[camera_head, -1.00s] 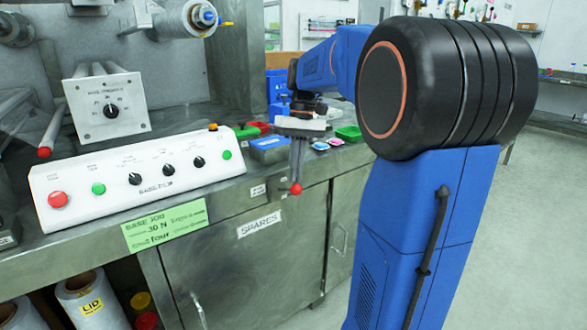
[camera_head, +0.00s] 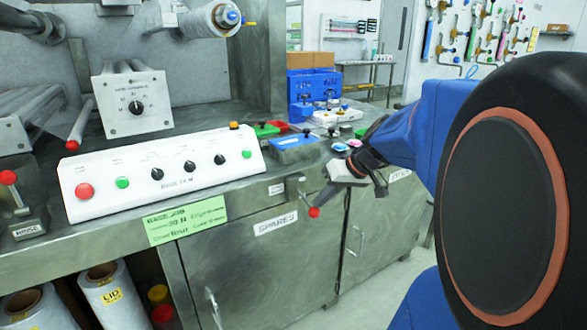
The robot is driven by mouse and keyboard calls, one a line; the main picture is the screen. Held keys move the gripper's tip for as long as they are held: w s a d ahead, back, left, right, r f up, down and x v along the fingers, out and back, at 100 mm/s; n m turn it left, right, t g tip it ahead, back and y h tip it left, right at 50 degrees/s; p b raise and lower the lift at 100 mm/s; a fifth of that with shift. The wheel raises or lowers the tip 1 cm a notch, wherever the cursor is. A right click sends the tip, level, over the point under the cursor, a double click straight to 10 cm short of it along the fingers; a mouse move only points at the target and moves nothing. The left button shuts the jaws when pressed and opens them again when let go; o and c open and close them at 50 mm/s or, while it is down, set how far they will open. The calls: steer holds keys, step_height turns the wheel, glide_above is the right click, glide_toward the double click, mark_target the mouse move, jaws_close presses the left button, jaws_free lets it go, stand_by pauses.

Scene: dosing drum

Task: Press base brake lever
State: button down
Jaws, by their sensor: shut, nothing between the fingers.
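A red ball knob (camera_head: 314,212) shows at the counter's front edge, right of the SPARES label, and I take it to be the knob of the base brake lever.
A white control panel (camera_head: 100,206) stands on the counter. Another red-knobbed lever (camera_head: 9,177) is at the far left. A blue tray (camera_head: 295,143) and small bins sit behind my gripper. Cabinet doors (camera_head: 255,275) lie below; floor at right is clear.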

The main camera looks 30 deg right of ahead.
steer(key=shift+s+f, duration=0.1)
steer(key=shift+f, duration=1)
